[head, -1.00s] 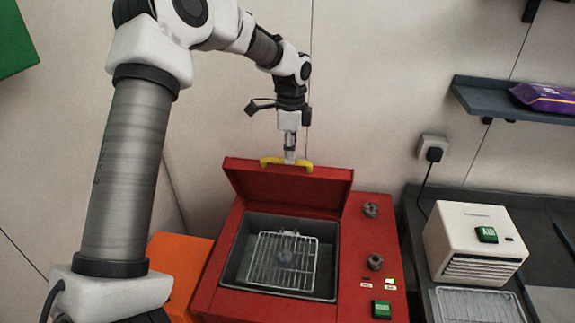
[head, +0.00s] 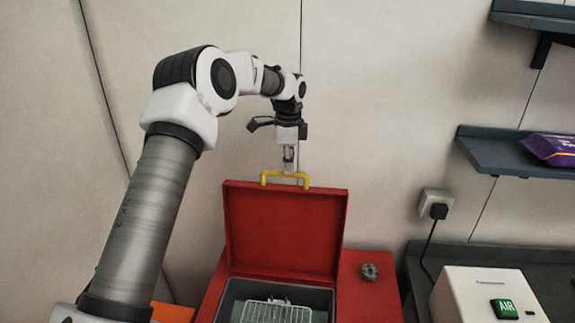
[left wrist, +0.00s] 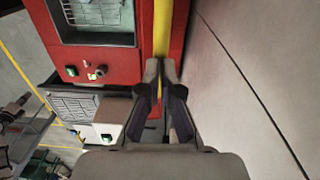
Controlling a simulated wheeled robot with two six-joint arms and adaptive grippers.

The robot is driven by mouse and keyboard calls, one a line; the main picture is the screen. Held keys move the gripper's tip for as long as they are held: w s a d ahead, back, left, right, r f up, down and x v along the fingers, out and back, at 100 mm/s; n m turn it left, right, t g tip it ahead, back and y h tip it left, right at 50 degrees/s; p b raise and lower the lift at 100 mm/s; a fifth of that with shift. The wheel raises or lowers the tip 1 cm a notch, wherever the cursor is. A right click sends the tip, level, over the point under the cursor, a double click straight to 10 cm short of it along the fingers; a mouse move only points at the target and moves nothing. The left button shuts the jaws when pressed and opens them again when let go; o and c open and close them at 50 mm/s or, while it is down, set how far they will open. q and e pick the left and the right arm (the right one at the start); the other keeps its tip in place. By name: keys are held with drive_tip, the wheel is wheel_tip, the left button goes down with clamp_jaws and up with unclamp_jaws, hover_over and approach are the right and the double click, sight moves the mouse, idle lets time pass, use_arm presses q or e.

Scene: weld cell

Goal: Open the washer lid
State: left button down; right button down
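The washer (head: 362,300) is a red box with a grey tub, at the bottom of the head view. Its red lid (head: 285,232) is raised and stands close to upright at the back edge. A yellow handle (head: 271,173) is on the lid's top edge. My left gripper (head: 289,168) comes down from above and is shut on the middle of the handle. In the left wrist view, my gripper's fingers (left wrist: 161,74) close around the yellow handle (left wrist: 161,30). My right gripper is not in view.
A wire basket (head: 272,312) lies in the open tub. A knob (head: 369,272) is right of the lid. A white box with a green AIR label (head: 482,292) stands at the right. A shelf (head: 490,152) and socket (head: 437,203) are on the wall behind.

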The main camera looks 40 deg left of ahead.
sight(287, 189)
use_arm(q)
drive_tip(key=f, duration=0.1)
drive_tip(key=s, duration=0.1)
drive_tip(key=f, duration=0.1)
drive_tip(key=shift+s+d+f+g, duration=0.2)
drive_tip(key=shift+d+f+g, duration=0.05)
drive_tip(key=shift+f+g, duration=0.15)
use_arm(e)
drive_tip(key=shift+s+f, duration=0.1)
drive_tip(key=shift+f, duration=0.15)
use_arm(q)
drive_tip(key=c, duration=1.1)
unclamp_jaws()
drive_tip(key=shift+c, duration=0.2)
drive_tip(key=shift+w+a+r, duration=0.2)
drive_tip(key=shift+w, duration=0.35)
drive_tip(key=shift+w+a+f, duration=0.25)
drive_tip(key=shift+w+f, duration=0.05)
drive_tip(key=shift+w, duration=0.15)
drive_tip(key=shift+r, duration=0.15)
wheel_tip(287, 189, up, 12)
drive_tip(key=shift+w+a, duration=0.2)
drive_tip(key=shift+w, duration=0.15)
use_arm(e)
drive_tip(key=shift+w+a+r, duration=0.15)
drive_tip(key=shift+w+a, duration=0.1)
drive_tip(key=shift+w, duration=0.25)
